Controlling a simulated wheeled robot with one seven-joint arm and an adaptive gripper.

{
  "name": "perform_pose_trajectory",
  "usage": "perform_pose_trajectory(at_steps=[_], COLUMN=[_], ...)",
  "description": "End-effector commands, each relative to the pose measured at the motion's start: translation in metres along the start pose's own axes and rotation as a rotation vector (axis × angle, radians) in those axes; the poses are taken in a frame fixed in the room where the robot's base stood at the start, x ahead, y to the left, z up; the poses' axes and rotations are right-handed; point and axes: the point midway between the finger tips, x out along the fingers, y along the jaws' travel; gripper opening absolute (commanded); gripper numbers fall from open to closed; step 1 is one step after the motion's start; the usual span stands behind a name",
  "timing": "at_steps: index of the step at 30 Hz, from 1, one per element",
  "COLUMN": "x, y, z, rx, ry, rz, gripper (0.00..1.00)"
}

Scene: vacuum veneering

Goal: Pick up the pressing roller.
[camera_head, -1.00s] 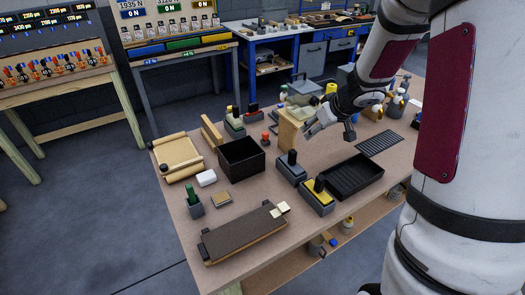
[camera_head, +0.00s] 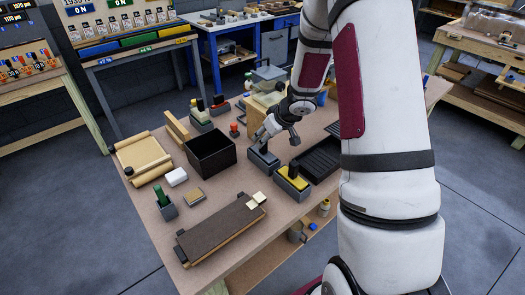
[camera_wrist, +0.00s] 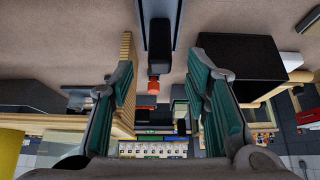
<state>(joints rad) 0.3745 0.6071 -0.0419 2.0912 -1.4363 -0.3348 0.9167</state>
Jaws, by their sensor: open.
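My gripper (camera_head: 279,133) is open and empty above the table, over the grey holder with a black upright handle (camera_head: 262,160). In the wrist view its two green-padded fingers (camera_wrist: 163,82) stand wide apart, and a dark handle in a grey holder (camera_wrist: 159,25) shows beyond them at the top middle. I cannot tell for sure which tool is the pressing roller; this black-handled one may be it. A similar grey holder with a yellow top and black handle (camera_head: 293,183) stands to its right and nearer. Neither is touched as far as I can see.
A black open box (camera_head: 210,155) stands to the left; it shows at right in the wrist view (camera_wrist: 240,58). A black tray (camera_head: 318,162) lies at right, partly behind my arm. A red-topped item (camera_head: 234,130) stands behind. A dark board (camera_head: 222,228) lies in front.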

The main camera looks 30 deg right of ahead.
Motion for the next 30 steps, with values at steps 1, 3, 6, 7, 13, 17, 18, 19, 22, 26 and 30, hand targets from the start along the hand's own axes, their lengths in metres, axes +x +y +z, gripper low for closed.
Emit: perform_pose_trajectory(at_steps=[1, 3, 6, 7, 13, 17, 18, 19, 22, 26, 30], x=[0.010, 0.019, 0.029, 0.031, 0.033, 0.033, 0.033, 0.033, 0.033, 0.033, 0.032], y=[-0.001, -0.001, -0.001, -0.001, 0.000, 0.000, 0.000, 0.000, 0.000, 0.000, 0.000], z=[0.002, 0.002, 0.001, 0.001, 0.001, 0.001, 0.001, 0.001, 0.001, 0.001, 0.001], rx=[-0.001, 0.000, 0.000, 0.000, 0.001, 0.001, 0.001, 0.001, 0.001, 0.000, 0.000], ry=[-0.003, -0.001, 0.000, 0.001, 0.001, 0.001, 0.001, 0.001, 0.001, 0.002, 0.002], rz=[-0.002, -0.002, -0.002, -0.002, 0.000, 0.000, 0.000, 0.000, 0.000, 0.000, 0.000], gripper=[0.43, 0.43, 0.43, 0.43, 0.43, 0.30, 0.21, 0.14, 0.00, 0.00, 0.00])
